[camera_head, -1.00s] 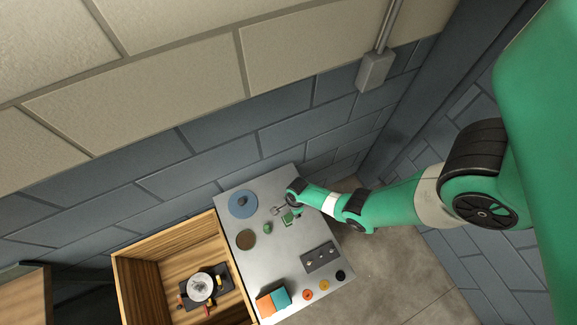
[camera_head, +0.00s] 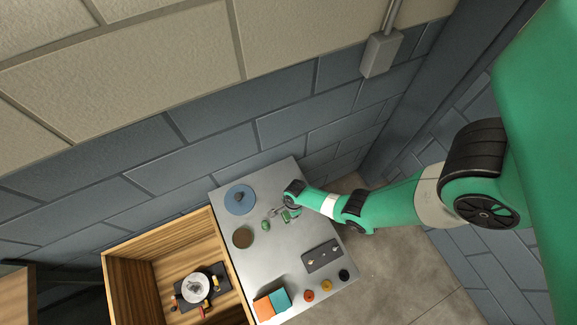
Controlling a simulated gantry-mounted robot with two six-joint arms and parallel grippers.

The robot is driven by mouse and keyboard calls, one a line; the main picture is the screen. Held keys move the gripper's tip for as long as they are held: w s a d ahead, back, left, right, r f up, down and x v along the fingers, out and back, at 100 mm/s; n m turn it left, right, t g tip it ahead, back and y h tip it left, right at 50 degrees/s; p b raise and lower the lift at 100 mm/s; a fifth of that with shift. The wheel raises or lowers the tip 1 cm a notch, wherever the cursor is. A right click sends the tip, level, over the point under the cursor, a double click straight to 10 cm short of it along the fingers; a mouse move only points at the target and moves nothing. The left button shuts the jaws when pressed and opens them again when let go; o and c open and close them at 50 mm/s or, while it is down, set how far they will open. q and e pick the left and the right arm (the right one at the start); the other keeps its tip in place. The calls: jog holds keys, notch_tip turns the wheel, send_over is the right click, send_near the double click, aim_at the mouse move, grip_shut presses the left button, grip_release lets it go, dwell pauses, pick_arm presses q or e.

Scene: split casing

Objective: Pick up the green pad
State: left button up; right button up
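A small green piece (camera_head: 266,225), which looks like the green pad, lies on the grey table top (camera_head: 281,248), right of a brown round disc. My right gripper (camera_head: 273,212) is just above and right of it in the picture, at the end of my green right arm. Its thin grey fingers look spread apart, with nothing seen between them. The gripper is small here, and I cannot tell its height above the table. My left gripper is not in view.
A blue disc (camera_head: 240,200) and the brown disc (camera_head: 243,238) lie on the left of the table. A dark plate (camera_head: 322,256), small round pieces and orange (camera_head: 263,308) and teal (camera_head: 280,298) blocks are nearer. A wooden box (camera_head: 128,270) stands left.

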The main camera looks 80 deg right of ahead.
grip_shut()
jog(key=shift+r, duration=0.1)
